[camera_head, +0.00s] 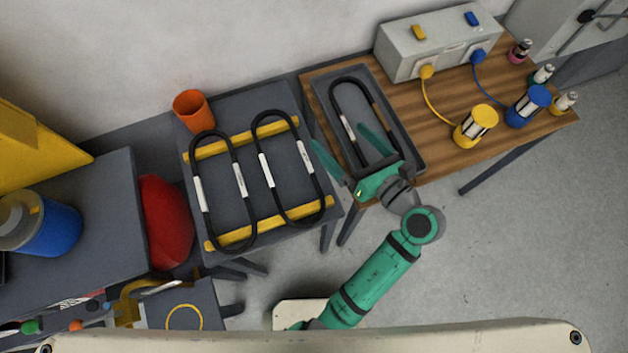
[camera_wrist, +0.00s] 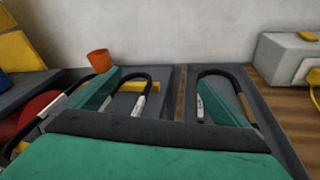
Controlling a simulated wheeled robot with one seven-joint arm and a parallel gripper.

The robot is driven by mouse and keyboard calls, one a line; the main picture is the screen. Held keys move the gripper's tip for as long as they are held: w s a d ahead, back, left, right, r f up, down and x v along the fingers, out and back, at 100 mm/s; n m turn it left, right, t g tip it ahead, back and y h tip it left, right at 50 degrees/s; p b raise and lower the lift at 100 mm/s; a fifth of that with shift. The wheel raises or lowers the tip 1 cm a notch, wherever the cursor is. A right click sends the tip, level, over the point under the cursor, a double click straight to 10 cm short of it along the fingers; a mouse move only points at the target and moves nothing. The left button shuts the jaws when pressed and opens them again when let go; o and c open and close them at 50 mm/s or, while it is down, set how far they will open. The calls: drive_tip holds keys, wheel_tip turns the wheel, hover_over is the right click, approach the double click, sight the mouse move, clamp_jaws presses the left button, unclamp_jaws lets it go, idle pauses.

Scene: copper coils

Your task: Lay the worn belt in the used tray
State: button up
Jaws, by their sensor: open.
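A black belt (camera_head: 335,98) with a white label and a brownish patch on its right run lies in the grey tray (camera_head: 405,142) on the wooden table. Its near end is hidden behind my gripper. In the wrist view this belt (camera_wrist: 216,70) shows as a loop behind the right finger. My gripper (camera_head: 338,134) is open, with nothing held between its green fingers. It is over the tray's near left part, one finger across the belt in the picture and the other towards the gap left of the tray. Whether it touches the belt cannot be told.
Two black belts with white labels, a left one (camera_head: 236,160) and a right one (camera_head: 311,168), lie across yellow bars on the grey table. An orange cup (camera_head: 191,111) stands behind them. A grey box (camera_head: 437,40) with cabled yellow and blue cylinders occupies the wooden table's right side.

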drive_tip(key=s+a+r+m+t+y, duration=0.2)
drive_tip(key=s+a+r+m+t, duration=0.6)
drive_tip(key=s+a+m, duration=0.55)
drive_tip(key=s+d+f+m+g+h, duration=0.2)
drive_tip(key=s+f+m+h, duration=0.3)
drive_tip(key=m, duration=0.8)
drive_tip(key=s+d+f+m+g+h, duration=0.3)
drive_tip(key=s+f+m+g+h, duration=0.1)
drive_tip(key=f+m, duration=0.7)
drive_tip(key=shift+s+d+m+h, duration=0.25)
drive_tip(key=shift+s+m+h, duration=0.7)
drive_tip(key=shift+s, duration=0.25)
